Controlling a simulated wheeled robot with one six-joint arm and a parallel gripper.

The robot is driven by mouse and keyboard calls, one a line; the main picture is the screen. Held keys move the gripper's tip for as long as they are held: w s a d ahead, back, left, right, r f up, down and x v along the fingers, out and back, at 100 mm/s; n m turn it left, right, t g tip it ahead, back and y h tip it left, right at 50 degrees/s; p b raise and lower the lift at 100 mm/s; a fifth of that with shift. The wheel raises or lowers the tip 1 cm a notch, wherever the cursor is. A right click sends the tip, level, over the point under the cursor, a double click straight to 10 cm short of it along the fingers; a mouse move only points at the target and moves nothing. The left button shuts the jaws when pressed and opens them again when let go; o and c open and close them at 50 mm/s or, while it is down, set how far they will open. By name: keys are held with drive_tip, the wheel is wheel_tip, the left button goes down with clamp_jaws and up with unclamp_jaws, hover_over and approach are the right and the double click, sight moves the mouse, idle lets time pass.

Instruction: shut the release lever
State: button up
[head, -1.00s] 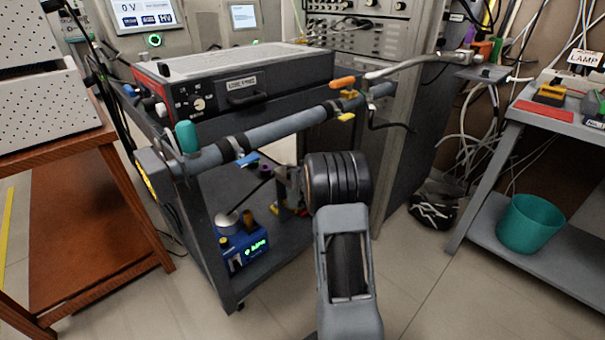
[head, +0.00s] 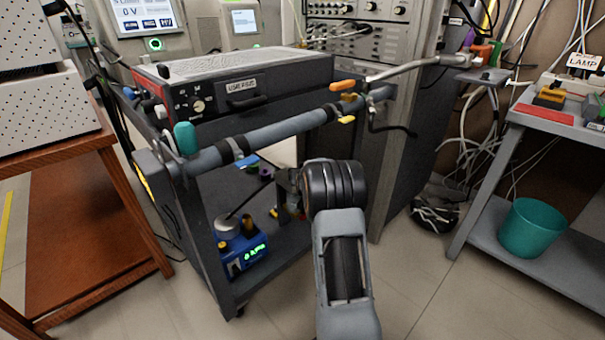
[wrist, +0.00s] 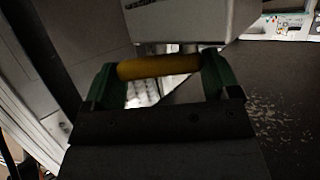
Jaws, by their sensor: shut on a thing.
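In the wrist view a yellow cylindrical bar (wrist: 158,67) lies crosswise between the two green fingers of my gripper (wrist: 162,82). The gripper is shut on it. The bar looks like the grip of the release lever, but its base and pivot are hidden. In the head view my gripper is mostly hidden behind my black wrist joint, over the cart's lower shelf.
A blue device (head: 243,250) with a green display stands on the lower shelf of the cart (head: 222,278). A wooden table (head: 85,230) is at the left. A grey bench (head: 545,120) with a teal bin (head: 532,228) is at the right. Floor in front is clear.

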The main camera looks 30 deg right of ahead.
drive_tip(key=shift+c, duration=0.8)
drive_tip(key=shift+d, duration=0.1)
drive_tip(key=p, duration=0.1)
drive_tip(key=n+y+p, duration=0.1)
drive_tip(key=p, duration=0.1)
drive_tip(key=shift+w+d+r+n+t+y, duration=0.1)
drive_tip(key=shift+r+n+t+y, duration=0.2)
drive_tip(key=y+p, duration=0.1)
drive_tip(key=p, duration=0.1)
drive_tip(key=n+y+p, duration=0.1)
drive_tip(key=p, duration=0.2)
drive_tip(key=n+p, duration=0.1)
drive_tip(key=p, duration=0.1)
drive_tip(key=shift+w+d+r+t+y+p, duration=0.15)
drive_tip(key=shift+w+r+t+y+p, duration=0.1)
drive_tip(key=shift+t+y+p, duration=0.15)
drive_tip(key=n+y+p, duration=0.1)
drive_tip(key=n+p, duration=0.1)
drive_tip(key=p, duration=0.1)
drive_tip(key=shift+w+f+y, duration=0.2)
drive_tip(key=shift+f+y, duration=0.1)
drive_tip(key=shift+y, duration=0.1)
drive_tip(key=shift+w+f+n+y+p, duration=0.1)
drive_tip(key=shift+w+n+y+p, duration=0.05)
drive_tip(key=shift+n+y+p, duration=0.4)
drive_tip(key=shift+w+f+n+y+p, duration=0.1)
drive_tip(key=shift+n+y+p, duration=0.25)
drive_tip(key=shift+y+p, duration=0.3)
